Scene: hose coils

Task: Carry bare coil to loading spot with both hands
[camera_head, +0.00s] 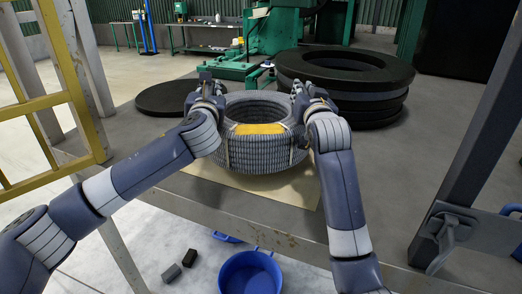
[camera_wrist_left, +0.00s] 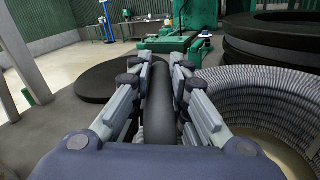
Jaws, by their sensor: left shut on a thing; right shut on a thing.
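The bare coil (camera_head: 250,158) is a grey ribbed hose ring with an orange label (camera_head: 260,129) and light ties. It is upright on its base, over a beige sheet (camera_head: 297,188) on the table; whether it touches the sheet I cannot tell. My left gripper (camera_head: 207,86) is shut at the coil's left rim, and my right gripper (camera_head: 308,94) is shut at its right rim. In the left wrist view, the left gripper's fingers (camera_wrist_left: 161,75) flank a dark rounded piece, with the coil's ribbed inner wall (camera_wrist_left: 265,100) to the right.
A flat black disc (camera_head: 168,97) lies behind left. A stack of large black rings (camera_head: 345,88) stands behind right, close to my right gripper. A yellow frame (camera_head: 35,104) is at left, a dark post (camera_head: 480,130) at right. A blue bucket (camera_head: 250,274) stands on the floor below.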

